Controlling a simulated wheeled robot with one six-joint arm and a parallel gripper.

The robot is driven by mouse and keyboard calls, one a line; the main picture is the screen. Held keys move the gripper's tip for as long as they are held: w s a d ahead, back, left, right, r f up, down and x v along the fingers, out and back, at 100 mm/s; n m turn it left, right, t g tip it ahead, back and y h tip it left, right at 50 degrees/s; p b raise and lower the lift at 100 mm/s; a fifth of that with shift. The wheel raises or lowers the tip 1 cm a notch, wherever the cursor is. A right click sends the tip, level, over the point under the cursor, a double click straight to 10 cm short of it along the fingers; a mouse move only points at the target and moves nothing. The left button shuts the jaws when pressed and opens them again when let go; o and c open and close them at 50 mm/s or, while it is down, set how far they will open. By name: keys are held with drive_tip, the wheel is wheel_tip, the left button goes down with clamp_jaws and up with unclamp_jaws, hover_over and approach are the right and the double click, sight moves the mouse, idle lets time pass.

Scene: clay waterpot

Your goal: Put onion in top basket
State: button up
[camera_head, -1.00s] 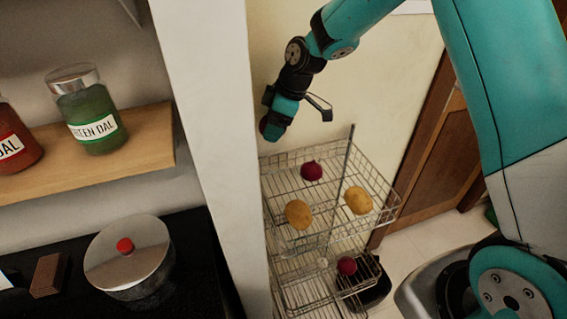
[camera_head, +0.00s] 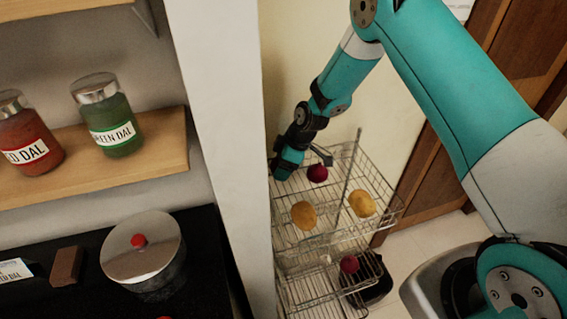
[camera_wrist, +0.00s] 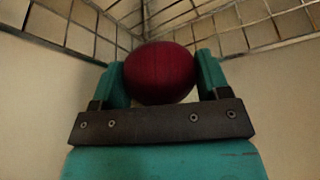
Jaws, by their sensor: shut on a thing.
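My gripper (camera_wrist: 160,80) is shut on a dark red onion (camera_wrist: 160,72), held between its two teal fingers in the wrist view. In the head view my gripper (camera_head: 279,172) is at the back left corner of the top wire basket (camera_head: 385,218), and the held onion is hidden there. The top basket holds another dark red onion (camera_head: 317,173) and two yellow-brown potatoes (camera_head: 304,215) and (camera_head: 362,203). The wrist view shows the wire mesh (camera_wrist: 85,18) beyond the held onion. I cannot tell whether the onion touches the basket.
A lower basket (camera_head: 310,290) holds one dark red onion (camera_head: 349,264). A white wall edge (camera_head: 232,150) stands close left of the rack. Further left are a wooden shelf (camera_head: 165,150) with jars and a lidded pot (camera_head: 143,255). A wooden door (camera_head: 430,190) is at right.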

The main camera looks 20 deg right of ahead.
drive_tip(key=shift+f+b, duration=0.65)
drive_tip(key=o, duration=1)
drive_tip(key=shift+r, duration=0.1)
drive_tip(key=shift+r, duration=0.1)
